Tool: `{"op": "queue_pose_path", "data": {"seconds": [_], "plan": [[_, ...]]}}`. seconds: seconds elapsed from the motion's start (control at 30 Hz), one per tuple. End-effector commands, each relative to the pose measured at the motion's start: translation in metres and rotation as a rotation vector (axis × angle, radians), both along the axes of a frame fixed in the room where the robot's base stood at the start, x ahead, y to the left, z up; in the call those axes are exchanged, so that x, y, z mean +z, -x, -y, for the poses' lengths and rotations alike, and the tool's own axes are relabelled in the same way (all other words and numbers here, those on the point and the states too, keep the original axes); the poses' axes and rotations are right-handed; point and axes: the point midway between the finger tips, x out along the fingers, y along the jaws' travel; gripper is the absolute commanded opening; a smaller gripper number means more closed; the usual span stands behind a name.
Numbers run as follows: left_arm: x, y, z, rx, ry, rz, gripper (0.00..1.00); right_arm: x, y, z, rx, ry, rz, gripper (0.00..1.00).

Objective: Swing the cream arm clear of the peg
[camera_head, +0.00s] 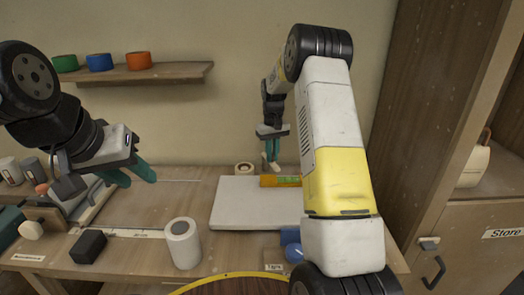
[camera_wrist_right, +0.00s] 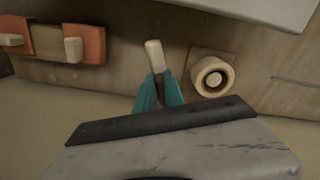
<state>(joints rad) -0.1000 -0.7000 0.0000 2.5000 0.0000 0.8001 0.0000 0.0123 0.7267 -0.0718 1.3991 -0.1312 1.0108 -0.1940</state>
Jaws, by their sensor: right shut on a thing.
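The cream arm (camera_wrist_right: 154,54) is a short, pale, rounded bar in the right wrist view. My right gripper (camera_wrist_right: 160,88) is shut on its near end, and the far end sticks out past the fingertips. In the head view my right gripper (camera_head: 271,160) is low at the back of the bench, with a small cream piece at its tips. A cream ring with a round peg (camera_wrist_right: 214,78) in its middle stands beside the arm, apart from it; it also shows in the head view (camera_head: 244,168). My left gripper (camera_head: 133,177) is open and empty over the bench's left side.
A white board (camera_head: 255,210) and a yellow level (camera_head: 281,181) lie in front of my right gripper. A white roll (camera_head: 184,245) and a black block (camera_head: 88,247) stand nearer. An orange-ended block (camera_wrist_right: 85,44) is left of the arm in the wrist view.

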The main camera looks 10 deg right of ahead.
Motion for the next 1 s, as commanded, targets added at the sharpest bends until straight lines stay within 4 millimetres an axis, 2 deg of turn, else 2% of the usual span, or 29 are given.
{"op": "queue_pose_path", "data": {"seconds": [0.23,0.27,0.37,0.73,1.0], "plan": [[0.000,0.000,0.000,0.000,0.000,0.000,0.36,0.000,0.000,0.001,0.001,0.002,0.001,0.00],[0.000,0.000,0.000,0.000,0.000,0.000,0.36,0.000,0.000,0.001,0.001,0.002,0.001,0.16],[0.000,0.000,0.000,0.000,0.000,0.000,0.36,0.000,0.000,0.001,0.000,0.002,0.001,0.35],[0.000,0.000,0.000,0.000,0.000,0.000,0.36,0.004,-0.001,0.001,-0.001,0.001,0.001,0.35],[0.000,0.000,0.000,0.000,0.000,0.000,0.36,0.047,-0.001,0.001,-0.001,0.001,0.005,0.35]]}}
